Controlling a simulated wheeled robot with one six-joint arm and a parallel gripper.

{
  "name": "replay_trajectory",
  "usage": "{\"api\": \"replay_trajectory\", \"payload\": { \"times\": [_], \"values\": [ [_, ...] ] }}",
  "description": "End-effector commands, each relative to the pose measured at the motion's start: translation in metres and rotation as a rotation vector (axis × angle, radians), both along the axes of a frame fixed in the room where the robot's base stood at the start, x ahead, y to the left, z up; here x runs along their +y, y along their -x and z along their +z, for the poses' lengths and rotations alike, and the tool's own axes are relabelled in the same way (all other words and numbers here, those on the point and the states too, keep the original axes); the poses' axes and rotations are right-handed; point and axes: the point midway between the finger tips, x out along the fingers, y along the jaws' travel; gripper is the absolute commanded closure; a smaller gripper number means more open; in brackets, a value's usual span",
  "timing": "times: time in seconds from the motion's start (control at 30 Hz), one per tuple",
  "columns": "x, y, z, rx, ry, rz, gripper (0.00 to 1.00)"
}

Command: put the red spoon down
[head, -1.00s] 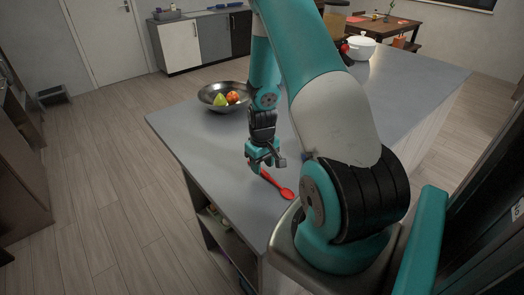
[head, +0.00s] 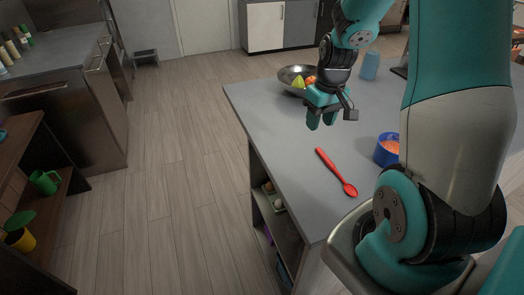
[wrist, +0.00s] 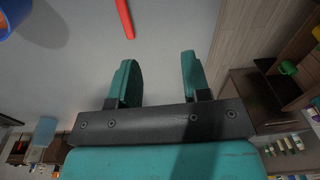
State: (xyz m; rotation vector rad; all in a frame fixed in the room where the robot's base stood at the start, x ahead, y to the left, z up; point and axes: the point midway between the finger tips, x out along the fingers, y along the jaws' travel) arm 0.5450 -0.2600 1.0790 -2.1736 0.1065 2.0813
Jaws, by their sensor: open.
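The red spoon (head: 335,170) lies flat on the grey counter (head: 290,150), its bowl end toward my base. In the wrist view, part of its handle (wrist: 125,18) shows at the top, beyond the fingertips and apart from them. My gripper (head: 322,122) is open and empty, above the counter on the far side of the spoon. In the wrist view its two teal fingers (wrist: 158,70) are spread, with only bare counter between them.
A blue container with orange contents (head: 387,150) stands right of the spoon. A metal bowl of fruit (head: 290,78) and a blue cup (head: 370,65) are behind my gripper. The counter's left edge is close to the spoon. Open shelves (head: 275,205) are below.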

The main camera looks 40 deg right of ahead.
Motion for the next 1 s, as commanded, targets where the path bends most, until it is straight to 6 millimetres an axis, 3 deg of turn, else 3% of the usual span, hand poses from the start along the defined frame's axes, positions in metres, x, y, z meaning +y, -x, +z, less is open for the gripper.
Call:
{"api": "replay_trajectory", "payload": {
  "times": [0.07, 0.17, 0.2, 0.3, 0.4, 0.5, 0.63, 1.0],
  "values": [
    [0.053, -0.008, 0.029, -0.042, -0.031, 0.101, 0.56],
    [0.128, 0.001, 0.063, -0.082, -0.092, 0.243, 0.56],
    [0.157, 0.010, 0.076, -0.094, -0.117, 0.303, 0.56],
    [0.219, 0.043, 0.103, -0.113, -0.178, 0.451, 0.56],
    [0.263, 0.082, 0.122, -0.118, -0.229, 0.580, 0.56],
    [0.288, 0.116, 0.133, -0.115, -0.264, 0.677, 0.56],
    [0.303, 0.140, 0.140, -0.111, -0.288, 0.744, 0.56],
    [0.305, 0.146, 0.136, -0.109, -0.293, 0.756, 0.56]
  ]
}}
